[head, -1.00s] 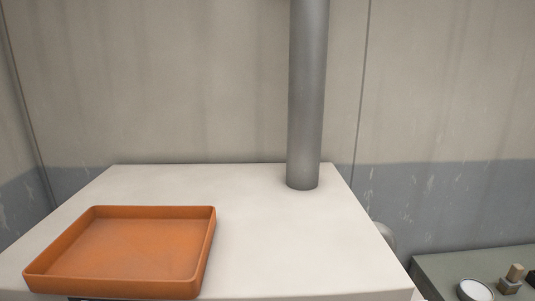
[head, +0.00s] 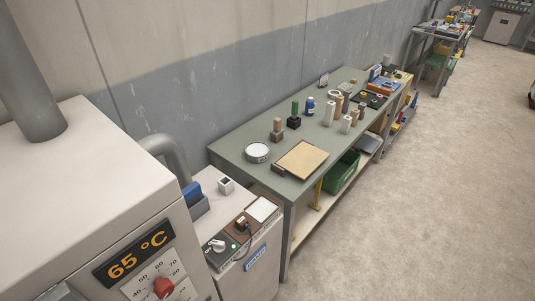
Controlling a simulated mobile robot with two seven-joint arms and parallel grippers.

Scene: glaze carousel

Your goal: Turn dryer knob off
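The dryer (head: 95,200) is a large off-white box at the left of the head view. Its front has a black display (head: 134,253) reading 65 °C in orange. Below the display is a red knob (head: 163,287) on a white dial with numbers around it, near the bottom edge of the view. I cannot tell for sure where the knob points. Neither of my grippers is in view.
A low white cabinet (head: 262,264) stands right of the dryer, with a black box (head: 219,248) bearing a light knob and a green light. Beyond it is a green-topped workbench (head: 232,146) with jars and tools. Open concrete floor (head: 420,210) lies to the right.

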